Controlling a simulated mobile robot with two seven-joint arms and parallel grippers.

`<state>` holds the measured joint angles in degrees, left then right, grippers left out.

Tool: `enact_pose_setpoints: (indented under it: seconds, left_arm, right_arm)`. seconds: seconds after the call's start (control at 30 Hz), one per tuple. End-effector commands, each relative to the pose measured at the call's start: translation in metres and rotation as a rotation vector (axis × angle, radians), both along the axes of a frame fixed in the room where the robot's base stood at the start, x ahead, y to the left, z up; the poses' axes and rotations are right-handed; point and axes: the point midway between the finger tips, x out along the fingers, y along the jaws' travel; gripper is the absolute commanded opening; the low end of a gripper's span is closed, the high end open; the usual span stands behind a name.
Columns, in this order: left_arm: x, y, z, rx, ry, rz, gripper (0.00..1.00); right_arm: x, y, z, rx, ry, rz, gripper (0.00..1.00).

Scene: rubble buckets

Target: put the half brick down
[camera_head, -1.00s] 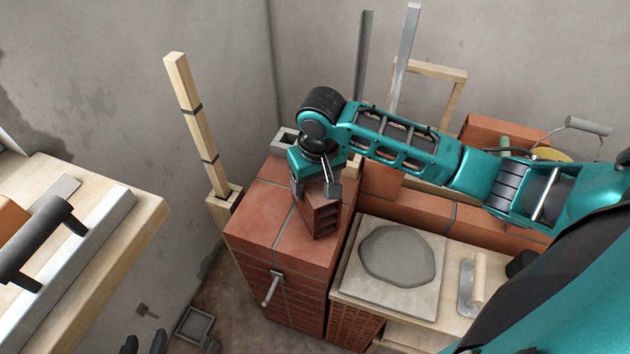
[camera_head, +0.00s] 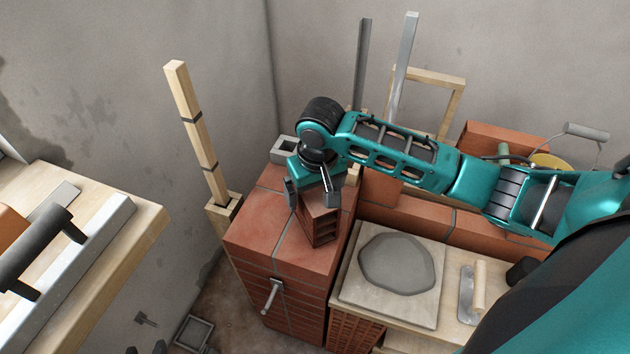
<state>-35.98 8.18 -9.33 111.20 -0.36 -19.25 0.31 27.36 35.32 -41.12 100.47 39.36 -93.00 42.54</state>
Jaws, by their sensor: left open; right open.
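The half brick (camera_head: 319,226), red with hollow cells in its end face, rests on top of the red brick pier (camera_head: 265,225), set at an angle to the pier's edges. My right gripper (camera_head: 312,197) is open, with its fingers on either side of the brick's upper part. Whether a finger still touches the brick I cannot tell. The gripper body hides the brick's far end. My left gripper (camera_head: 146,350) shows only as two dark, spread fingertips at the bottom edge, open and empty, far from the brick.
A mortar board (camera_head: 350,298) with grey mortar and a trowel (camera_head: 467,293) lie right of the pier. A clamp (camera_head: 270,295) juts from the pier's front. A wooden post (camera_head: 197,130) stands at its left. A wooden bench (camera_head: 135,220) fills the left.

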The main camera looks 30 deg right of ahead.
Motion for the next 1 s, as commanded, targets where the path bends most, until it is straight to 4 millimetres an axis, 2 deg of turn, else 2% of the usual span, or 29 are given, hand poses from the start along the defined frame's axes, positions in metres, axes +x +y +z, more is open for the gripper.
enact_pose_setpoints:
  seconds: [0.17,0.4,0.6,0.77,1.0]
  left_arm:
    - [0.0,0.0,0.0,0.0,0.0,0.0,0.43]
    - [0.0,0.0,0.0,0.0,0.0,0.0,0.43]
    - [0.0,0.0,0.0,0.0,-0.001,0.0,0.43]
    - [0.001,0.0,0.001,0.0,-0.002,0.0,0.43]
    - [0.003,0.0,0.002,0.0,-0.006,0.0,0.43]
  right_arm:
    - [-0.002,0.0,0.025,0.001,-0.005,0.0,0.94]
    - [-0.008,0.001,0.078,0.001,-0.006,0.001,0.94]
    - [-0.012,0.001,0.109,0.001,-0.004,0.0,0.94]
    - [-0.014,0.001,0.119,0.001,-0.002,0.0,0.94]
    - [-0.014,0.001,0.12,0.0,-0.001,0.0,0.94]
